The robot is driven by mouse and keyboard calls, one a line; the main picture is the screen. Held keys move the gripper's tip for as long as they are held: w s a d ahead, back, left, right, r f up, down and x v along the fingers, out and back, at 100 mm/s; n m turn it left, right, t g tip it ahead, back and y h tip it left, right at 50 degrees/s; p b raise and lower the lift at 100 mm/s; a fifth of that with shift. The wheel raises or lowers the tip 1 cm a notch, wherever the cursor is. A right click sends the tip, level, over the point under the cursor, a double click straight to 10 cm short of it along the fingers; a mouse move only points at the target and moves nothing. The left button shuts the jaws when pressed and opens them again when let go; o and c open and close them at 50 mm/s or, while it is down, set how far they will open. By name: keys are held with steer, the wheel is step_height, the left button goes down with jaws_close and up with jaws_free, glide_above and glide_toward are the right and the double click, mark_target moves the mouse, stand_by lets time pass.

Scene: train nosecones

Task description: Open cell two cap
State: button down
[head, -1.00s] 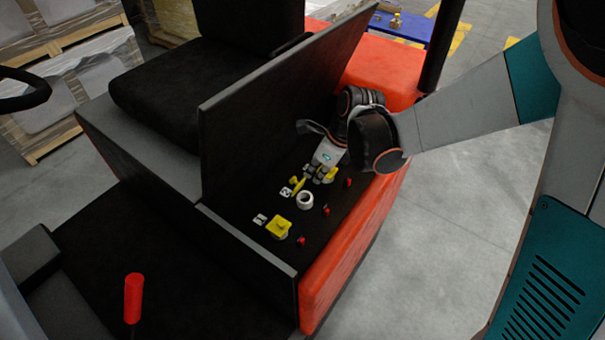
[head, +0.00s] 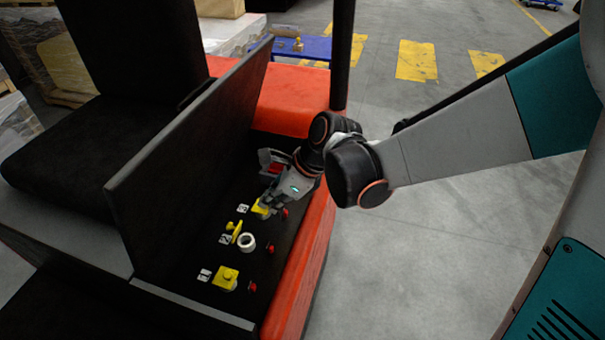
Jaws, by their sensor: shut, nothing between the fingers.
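The cell two cap (head: 234,228) is yellow and stands tilted up beside a white ring-shaped opening (head: 247,242), next to the label 2 (head: 225,239). The dark inside of the ring is uncovered. My gripper (head: 267,204) is shut and empty, pointing down at the far end of the cell row, just over the yellow cell three cap (head: 260,209). It partly hides that cap; whether it touches it I cannot tell. The yellow cell one cap (head: 226,278) lies flat over its cell at the near end, by the label 1 (head: 204,275).
Several red plugs (head: 270,248) line the right side of the cells. A tall black panel (head: 190,150) stands close along their left. The red truck body (head: 300,270) edges the right. Open floor (head: 440,240) lies beyond it.

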steer(key=b, duration=0.4)
glide_toward(239, 226)
step_height(239, 226, down, 4)
steer(key=a, duration=0.1)
steer(key=a+f, duration=0.1)
steer(key=a, duration=0.1)
steer(key=shift+w+f+b, duration=0.3)
steer(key=shift+f+b, duration=0.05)
steer(key=shift+f, duration=0.05)
steer(key=shift+w+a+f, duration=0.1)
steer(key=shift+a+f, duration=0.05)
steer(key=shift+a, duration=0.2)
